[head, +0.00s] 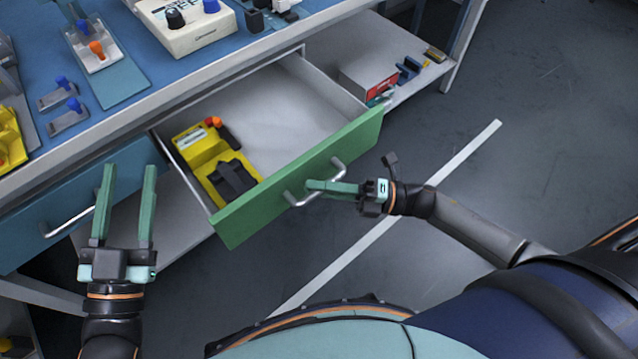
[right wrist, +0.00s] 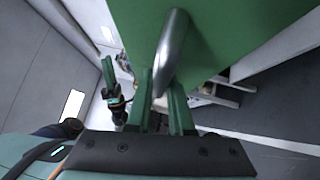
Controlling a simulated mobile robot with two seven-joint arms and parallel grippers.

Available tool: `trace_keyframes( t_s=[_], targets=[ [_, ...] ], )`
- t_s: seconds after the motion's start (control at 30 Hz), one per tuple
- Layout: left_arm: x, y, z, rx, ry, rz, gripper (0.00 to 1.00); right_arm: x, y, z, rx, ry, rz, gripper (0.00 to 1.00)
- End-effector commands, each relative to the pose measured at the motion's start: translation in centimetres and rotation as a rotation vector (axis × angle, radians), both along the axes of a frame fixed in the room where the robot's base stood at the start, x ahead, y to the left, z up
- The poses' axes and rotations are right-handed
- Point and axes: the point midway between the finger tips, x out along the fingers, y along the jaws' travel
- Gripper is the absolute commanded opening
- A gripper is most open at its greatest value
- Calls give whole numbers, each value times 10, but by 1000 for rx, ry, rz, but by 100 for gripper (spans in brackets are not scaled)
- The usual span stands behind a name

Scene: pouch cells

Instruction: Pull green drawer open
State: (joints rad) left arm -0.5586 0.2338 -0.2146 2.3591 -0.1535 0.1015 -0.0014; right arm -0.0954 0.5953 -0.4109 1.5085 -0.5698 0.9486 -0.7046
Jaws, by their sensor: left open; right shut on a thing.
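The green drawer (head: 240,217) is pulled well out from under the blue-topped workbench. A yellow device with black and orange parts (head: 215,160) lies inside it on the left. My right gripper (head: 312,188) is shut on the silver drawer handle (head: 335,171) at the middle of the green front. In the right wrist view the handle (right wrist: 172,55) passes between the fingers of my right gripper (right wrist: 160,100). My left gripper (head: 128,172) is open and empty, pointing up in front of the blue drawer to the left of the green one.
The blue drawer (head: 100,190) is shut and has a silver handle (head: 68,222). A white device with knobs (head: 190,25) and several small fixtures stand on the bench. A lower shelf (head: 420,65) holds a red and white box (head: 370,80). The floor (head: 560,130) to the right is clear.

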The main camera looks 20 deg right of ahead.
Motion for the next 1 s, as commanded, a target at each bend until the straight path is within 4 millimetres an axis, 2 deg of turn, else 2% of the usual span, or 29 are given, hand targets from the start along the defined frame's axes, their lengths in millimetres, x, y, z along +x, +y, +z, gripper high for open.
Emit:
trace_keyframes(
  t_s=[0.27, 0.3, 0.53, 0.83, 1.0],
  targets=[
    [-1, 0, 0, -3, 3, 1, 50, 1, -1, 0, -2, -1, -2, 0],
    [-1, 0, 0, -3, 2, 1, 50, 1, -1, 0, -2, -1, -2, 24],
    [-1, 0, 2, -6, -4, 0, 50, 0, -1, 0, -1, 0, -1, 50],
    [-2, 0, 3, -6, -6, 0, 50, -1, -3, -1, -1, 0, 0, 50],
    [-1, 0, 3, -6, -2, 1, 50, -10, -23, -4, -2, 4, -2, 50]
  ],
)
